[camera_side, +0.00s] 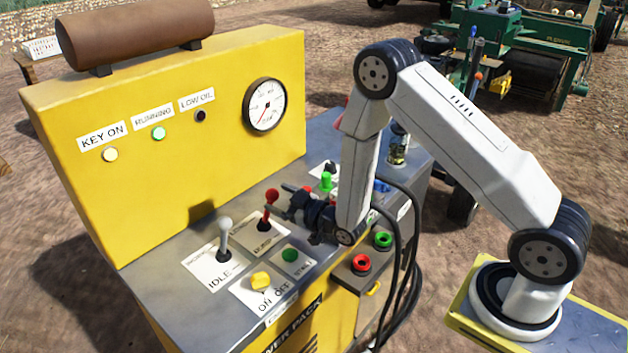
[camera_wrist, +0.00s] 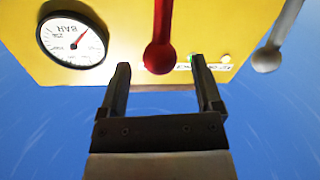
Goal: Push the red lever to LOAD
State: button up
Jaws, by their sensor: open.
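The red lever (camera_side: 268,211) stands on a labelled white plate on the grey control deck, tilted slightly in the side view. Its plate lettering is too small to read surely. My gripper (camera_side: 285,199) is open and empty, low over the deck, just right of the lever's knob, with its fingers pointing toward it. In the wrist view, the red lever (camera_wrist: 159,52) hangs down from the top edge, its round knob centred in the gap between the fingertips of my gripper (camera_wrist: 159,70). I cannot tell whether they touch.
A grey lever (camera_side: 225,240) marked IDLE stands left of the red one. A yellow switch (camera_side: 261,279) and a green button (camera_side: 290,255) lie in front. A yellow panel with a gauge (camera_side: 264,106) rises behind. A green knob (camera_side: 326,181) stands to the right.

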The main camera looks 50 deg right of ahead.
jog(key=shift+w+a, duration=0.15)
jog(key=shift+w, duration=1.05)
jog(key=shift+w+a, duration=0.15)
jog(key=shift+w, duration=1)
grip_shut()
